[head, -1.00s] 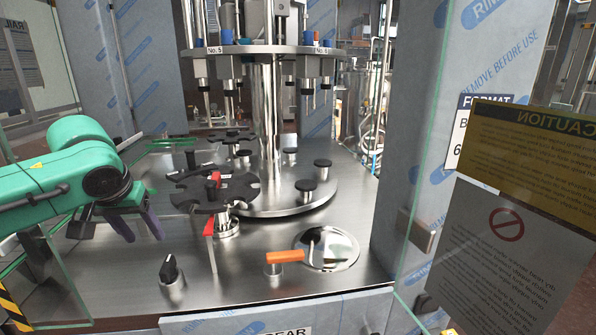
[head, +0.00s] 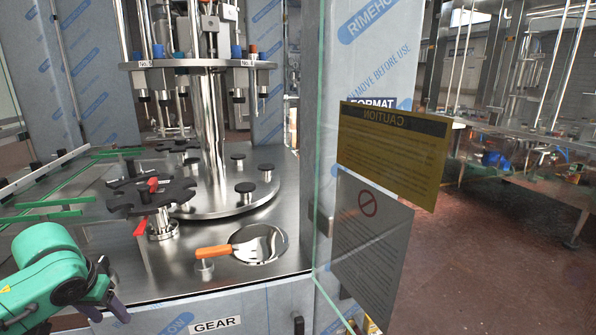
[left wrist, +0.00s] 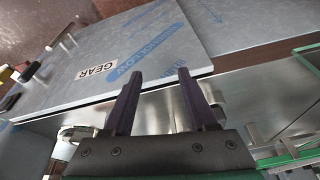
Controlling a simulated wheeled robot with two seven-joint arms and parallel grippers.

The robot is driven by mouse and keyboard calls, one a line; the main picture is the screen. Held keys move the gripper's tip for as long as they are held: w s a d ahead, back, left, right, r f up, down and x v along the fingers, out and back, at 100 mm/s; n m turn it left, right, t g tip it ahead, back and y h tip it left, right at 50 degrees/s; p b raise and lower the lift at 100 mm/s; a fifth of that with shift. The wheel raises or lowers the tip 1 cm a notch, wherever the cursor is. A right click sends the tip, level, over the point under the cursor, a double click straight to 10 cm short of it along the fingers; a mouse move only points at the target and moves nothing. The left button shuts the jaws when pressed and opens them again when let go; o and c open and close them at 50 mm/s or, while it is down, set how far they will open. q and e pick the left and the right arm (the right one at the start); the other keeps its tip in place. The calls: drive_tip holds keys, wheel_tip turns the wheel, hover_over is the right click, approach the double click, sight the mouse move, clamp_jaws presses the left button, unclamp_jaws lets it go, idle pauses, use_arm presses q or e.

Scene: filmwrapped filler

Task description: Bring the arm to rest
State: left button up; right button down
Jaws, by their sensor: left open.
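My green left arm (head: 48,278) comes in at the lower left of the head view. Its left gripper (head: 108,312) hangs low at the front left edge of the steel machine table (head: 190,275), pointing down. In the left wrist view the two dark purple fingers of the gripper (left wrist: 160,78) are spread apart with nothing between them. The machine's front panel with the GEAR label (left wrist: 97,69) shows beyond the fingers. My right gripper is in neither view.
A black star wheel (head: 150,196) and an orange-handled tool (head: 214,251) are on the table. A glass door with a yellow caution sign (head: 392,150) stands open at centre right. Open brown floor (head: 500,270) lies to the right.

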use_arm(q)
drive_tip(key=s+d+f+m, duration=0.1)
drive_tip(key=s+d+f, duration=0.15)
drive_tip(key=f, duration=0.25)
drive_tip(key=s+d+f+m+h, duration=0.1)
drive_tip(key=s+d+f, duration=0.15)
drive_tip(key=f, duration=0.25)
drive_tip(key=s+d+f+m, duration=0.1)
drive_tip(key=s+d+f, duration=0.15)
drive_tip(key=f, duration=0.25)
drive_tip(key=s+d+f, duration=0.4)
drive_tip(key=s+d, duration=0.2)
drive_tip(key=d, duration=0.4)
wheel_tip(320, 180, down, 20)
drive_tip(key=s+f, duration=0.1)
drive_tip(key=s, duration=0.1)
drive_tip(key=s+a+f+g, duration=0.1)
drive_tip(key=s+f, duration=0.7)
drive_tip(key=s+a+f+g, duration=0.1)
drive_tip(key=s+a+f, duration=0.1)
drive_tip(key=s+f, duration=0.6)
drive_tip(key=shift+s+a+f+m, duration=0.15)
drive_tip(key=shift+s+a+m, duration=0.2)
drive_tip(key=shift+s, duration=0.45)
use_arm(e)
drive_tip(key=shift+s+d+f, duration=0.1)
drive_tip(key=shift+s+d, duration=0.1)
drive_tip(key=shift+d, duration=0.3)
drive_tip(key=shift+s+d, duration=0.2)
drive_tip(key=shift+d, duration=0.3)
